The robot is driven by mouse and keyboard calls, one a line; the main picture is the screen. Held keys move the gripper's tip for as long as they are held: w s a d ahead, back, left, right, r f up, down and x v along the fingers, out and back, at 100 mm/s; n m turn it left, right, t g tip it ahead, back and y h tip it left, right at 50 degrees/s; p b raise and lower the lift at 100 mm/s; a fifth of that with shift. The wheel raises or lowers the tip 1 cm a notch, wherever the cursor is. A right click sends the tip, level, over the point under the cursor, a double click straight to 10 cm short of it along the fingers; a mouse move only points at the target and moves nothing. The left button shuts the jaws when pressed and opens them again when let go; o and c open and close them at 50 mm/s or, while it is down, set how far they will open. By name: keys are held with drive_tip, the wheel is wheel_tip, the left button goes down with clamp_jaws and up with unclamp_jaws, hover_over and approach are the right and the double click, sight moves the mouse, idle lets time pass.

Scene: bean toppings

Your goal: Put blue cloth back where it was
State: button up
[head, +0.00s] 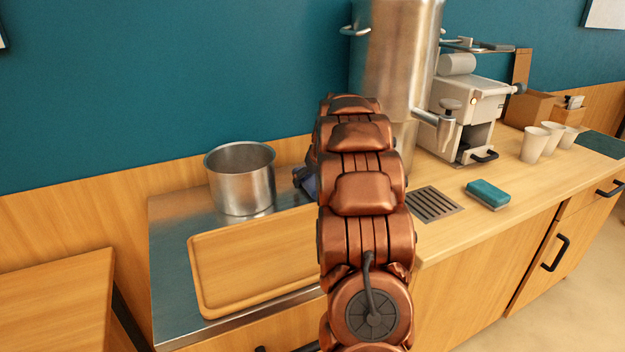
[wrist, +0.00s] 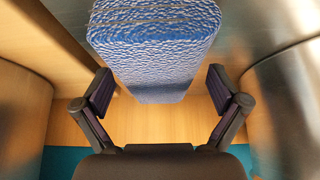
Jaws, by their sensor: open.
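The blue cloth (wrist: 155,45) is a thick block with a rough, ribbed blue surface at the top middle of the wrist view. My gripper (wrist: 160,92) is open, with one finger on each side of the cloth's near end. Gaps show between the fingers and the cloth, so it is not gripped. In the head view, my arm hides most of the gripper. A small dark blue patch left of the arm may be the cloth or part of the gripper; I cannot tell which.
A steel pot (head: 240,180) and a wooden tray (head: 250,262) stand left of my arm. A tall steel urn (head: 395,50) and a coffee machine (head: 465,110) stand behind and right. A teal sponge (head: 488,193), a drain grate (head: 433,204) and paper cups (head: 534,145) are on the right counter.

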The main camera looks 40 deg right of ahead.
drive_tip(key=shift+r, duration=0.2)
drive_tip(key=v, duration=1.2)
drive_tip(key=shift+b, duration=0.4)
